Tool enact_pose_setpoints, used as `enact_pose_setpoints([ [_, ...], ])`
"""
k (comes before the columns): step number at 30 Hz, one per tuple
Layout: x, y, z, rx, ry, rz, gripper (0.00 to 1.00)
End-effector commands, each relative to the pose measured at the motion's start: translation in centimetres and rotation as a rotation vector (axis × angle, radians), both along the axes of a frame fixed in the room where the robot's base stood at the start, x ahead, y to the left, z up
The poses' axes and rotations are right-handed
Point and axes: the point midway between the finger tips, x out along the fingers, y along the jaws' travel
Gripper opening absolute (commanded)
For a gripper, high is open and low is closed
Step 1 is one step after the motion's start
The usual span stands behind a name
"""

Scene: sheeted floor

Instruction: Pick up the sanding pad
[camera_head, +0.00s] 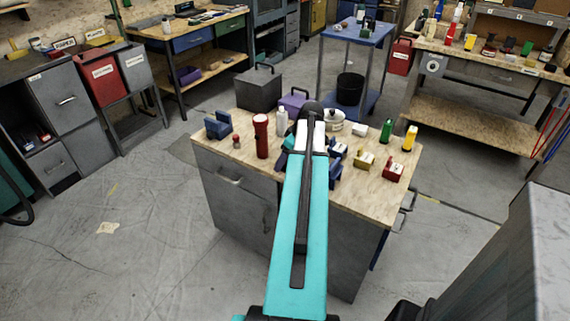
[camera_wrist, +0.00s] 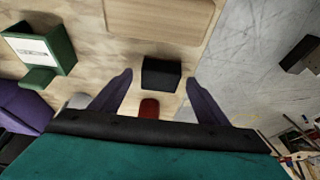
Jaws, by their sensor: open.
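A small black block (camera_wrist: 161,74) lies on the wooden worktop in the wrist view, between the tips of my gripper (camera_wrist: 158,78). It may be the sanding pad, but I cannot tell for sure. A small dark red thing (camera_wrist: 149,108) sits closer to my palm, also between the fingers. My two dark purple-blue fingers are spread wide, with gaps on both sides of the block, and hold nothing. In the head view my teal arm reaches over the grey cabinet (camera_head: 232,182) and hides the middle of its top and most of my gripper.
In the wrist view a green block (camera_wrist: 62,44) is at the left and a tan board (camera_wrist: 160,20) at the top. In the head view a red flask (camera_head: 261,136), a green bottle (camera_head: 387,131) and a yellow bottle (camera_head: 409,138) stand on the crowded cabinet. Open floor lies to its left.

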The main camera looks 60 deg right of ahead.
Motion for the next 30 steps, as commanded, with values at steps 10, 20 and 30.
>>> enact_pose_setpoints([
  [10,0.0,0.0,0.0,0.000,0.000,0.000,0.25],
  [20,0.0,0.0,0.4,-0.001,0.000,0.000,0.25],
  [30,0.0,-0.1,3.5,-0.003,-0.001,0.000,0.25],
])
